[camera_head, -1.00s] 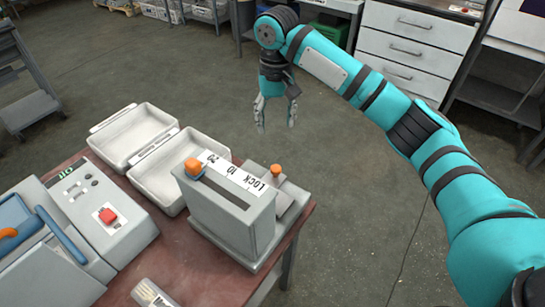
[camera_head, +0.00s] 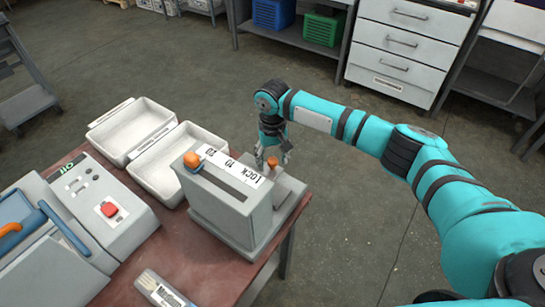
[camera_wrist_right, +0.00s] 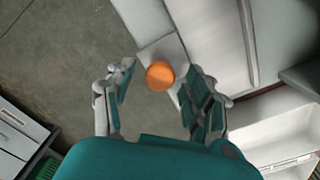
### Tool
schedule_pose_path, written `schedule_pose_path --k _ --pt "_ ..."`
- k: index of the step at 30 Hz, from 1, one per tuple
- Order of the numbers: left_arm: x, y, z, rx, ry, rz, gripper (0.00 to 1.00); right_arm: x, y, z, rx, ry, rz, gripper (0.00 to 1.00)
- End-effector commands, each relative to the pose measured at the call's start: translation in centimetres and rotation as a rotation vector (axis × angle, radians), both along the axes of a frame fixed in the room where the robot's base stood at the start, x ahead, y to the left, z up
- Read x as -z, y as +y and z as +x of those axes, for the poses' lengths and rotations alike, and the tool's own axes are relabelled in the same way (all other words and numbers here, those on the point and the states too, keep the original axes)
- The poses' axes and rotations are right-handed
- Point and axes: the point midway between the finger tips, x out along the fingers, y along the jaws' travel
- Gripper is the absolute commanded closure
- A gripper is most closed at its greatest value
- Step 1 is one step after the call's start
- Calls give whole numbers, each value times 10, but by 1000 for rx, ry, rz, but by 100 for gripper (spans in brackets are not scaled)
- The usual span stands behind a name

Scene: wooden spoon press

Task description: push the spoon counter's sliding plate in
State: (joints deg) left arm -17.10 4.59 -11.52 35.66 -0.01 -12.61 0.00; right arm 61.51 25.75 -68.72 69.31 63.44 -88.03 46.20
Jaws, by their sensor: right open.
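The spoon counter (camera_head: 222,208) is a grey box on the table, with a slot and an orange lever (camera_head: 192,160) on top beside a "LOCK" label. Its sliding plate (camera_head: 289,184) sits low on its far right side and bears an orange knob (camera_head: 272,163). My right gripper (camera_head: 273,160) is open, pointing down just behind the knob. In the right wrist view the round orange knob (camera_wrist_right: 160,75) lies between the two spread fingers of the gripper (camera_wrist_right: 160,78), with no clear contact. My left gripper is out of view.
Two pale open trays (camera_head: 130,132) stand behind the counter at left. A grey machine with a red button (camera_head: 109,209) is at left. A holder with a label (camera_head: 160,289) lies at the front. Floor right of the table (camera_head: 350,220) is clear.

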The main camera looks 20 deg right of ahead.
Motion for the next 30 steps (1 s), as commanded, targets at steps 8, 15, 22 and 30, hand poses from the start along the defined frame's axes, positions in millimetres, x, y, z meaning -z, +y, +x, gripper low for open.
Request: schedule_pose_path --k 8,15,22,30 --pt "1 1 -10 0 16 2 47 1 0 0 0 0 0 50" --pt "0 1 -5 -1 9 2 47 1 0 0 0 1 0 82" --pt "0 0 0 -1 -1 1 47 1 0 0 0 1 0 100" --pt "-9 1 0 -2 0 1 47 -2 5 -4 -2 3 0 100"
